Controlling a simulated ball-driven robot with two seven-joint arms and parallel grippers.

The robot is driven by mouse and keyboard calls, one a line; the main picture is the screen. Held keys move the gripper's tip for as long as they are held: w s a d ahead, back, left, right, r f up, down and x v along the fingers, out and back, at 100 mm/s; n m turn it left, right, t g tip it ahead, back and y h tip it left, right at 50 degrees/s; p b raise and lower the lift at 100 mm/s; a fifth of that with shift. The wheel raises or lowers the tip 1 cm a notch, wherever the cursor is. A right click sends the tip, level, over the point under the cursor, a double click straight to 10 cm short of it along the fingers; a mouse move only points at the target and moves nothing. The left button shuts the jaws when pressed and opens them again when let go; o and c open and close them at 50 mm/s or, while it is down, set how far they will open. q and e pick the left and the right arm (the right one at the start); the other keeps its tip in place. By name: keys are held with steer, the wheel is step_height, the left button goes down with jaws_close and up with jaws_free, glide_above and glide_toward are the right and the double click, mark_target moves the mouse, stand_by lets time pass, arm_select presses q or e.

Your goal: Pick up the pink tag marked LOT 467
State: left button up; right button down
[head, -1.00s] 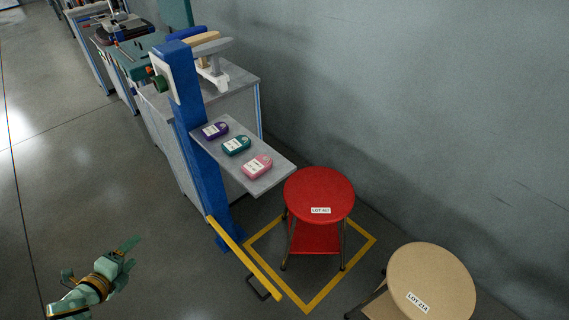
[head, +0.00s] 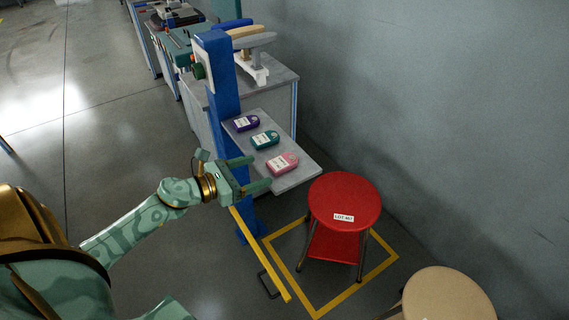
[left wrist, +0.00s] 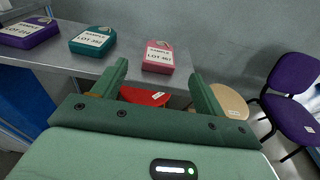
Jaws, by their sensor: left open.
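The pink tag (head: 283,163) lies on the grey shelf (head: 302,176), nearest the shelf's right end. In the left wrist view the pink tag (left wrist: 158,57) reads SAMPLE LOT 467 and shows ahead, between the lines of my two fingers. My left gripper (head: 256,173) is open and empty, just left of the shelf edge and short of the pink tag. The teal tag (head: 265,139) and the purple tag (head: 246,123) lie farther back on the same shelf. My right gripper is in neither view.
A blue post (head: 222,85) stands at the shelf's left. A yellow bar (head: 262,258) runs low below my gripper. A red stool (head: 345,197) labelled LOT 467 stands right of the shelf, with a beige stool (head: 449,296) nearer. A purple chair (left wrist: 292,112) shows in the wrist view.

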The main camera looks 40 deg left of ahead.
mark_target(280, 162)
arm_select(q)
steer(key=x, duration=0.7)
steer(key=shift+w, duration=0.35)
steer(key=c, duration=1.1)
